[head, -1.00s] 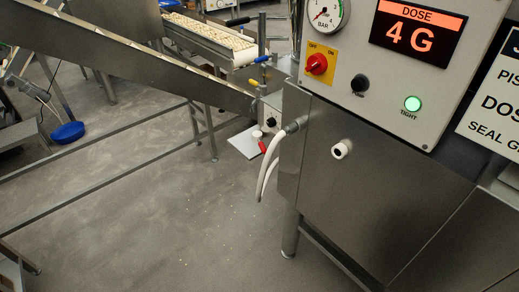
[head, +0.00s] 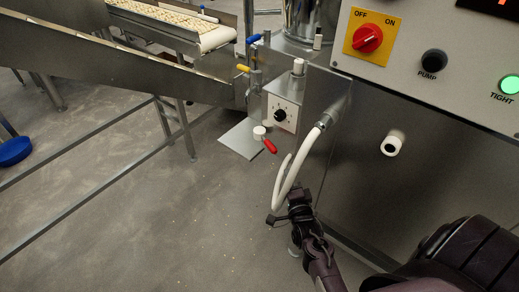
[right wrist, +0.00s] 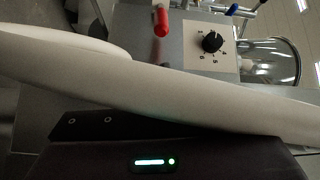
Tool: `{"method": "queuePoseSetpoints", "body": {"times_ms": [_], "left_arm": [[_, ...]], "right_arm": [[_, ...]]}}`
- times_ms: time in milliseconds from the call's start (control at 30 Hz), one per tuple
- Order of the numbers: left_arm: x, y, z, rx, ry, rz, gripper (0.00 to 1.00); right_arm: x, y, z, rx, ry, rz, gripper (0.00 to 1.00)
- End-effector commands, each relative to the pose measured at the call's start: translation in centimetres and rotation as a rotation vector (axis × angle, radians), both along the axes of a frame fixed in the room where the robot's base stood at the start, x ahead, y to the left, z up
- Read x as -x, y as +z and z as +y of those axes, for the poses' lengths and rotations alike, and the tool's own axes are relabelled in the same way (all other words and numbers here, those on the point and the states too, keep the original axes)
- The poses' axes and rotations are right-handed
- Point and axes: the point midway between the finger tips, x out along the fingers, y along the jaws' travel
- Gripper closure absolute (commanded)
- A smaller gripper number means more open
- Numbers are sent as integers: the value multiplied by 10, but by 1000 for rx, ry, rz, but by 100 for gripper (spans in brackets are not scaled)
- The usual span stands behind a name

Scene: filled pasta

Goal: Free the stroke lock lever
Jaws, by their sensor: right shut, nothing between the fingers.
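A lever with a red grip (head: 269,146) sits beside a small round white cap, low on the machine's left side. I take it for the stroke lock lever, though no label on it is readable. The red grip also shows at the top of the right wrist view (right wrist: 162,22). My right gripper (head: 296,204) is shut and empty, below and right of the lever and apart from it. A white hose (head: 281,183) curves down to the gripper; I cannot tell whether they touch. The hose (right wrist: 150,84) crosses the right wrist view. My left gripper is out of view.
A dial box (head: 282,113) stands just above the red grip. Yellow (head: 243,68) and blue (head: 253,38) handles are higher up. A white nozzle (head: 393,143) juts from the steel cabinet at right.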

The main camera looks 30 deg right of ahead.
Motion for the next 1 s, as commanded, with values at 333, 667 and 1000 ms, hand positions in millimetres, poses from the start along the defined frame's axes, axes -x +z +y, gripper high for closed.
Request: {"method": "queuePoseSetpoints", "body": {"times_ms": [333, 667, 1000], "left_arm": [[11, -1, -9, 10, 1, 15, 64], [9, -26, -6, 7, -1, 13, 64], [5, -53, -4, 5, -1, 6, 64]], "right_arm": [[0, 4, -2, -7, -4, -14, 100], [-38, 2, -14, -5, -2, -16, 100], [-87, 6, -31, -6, -3, -13, 100]]}}
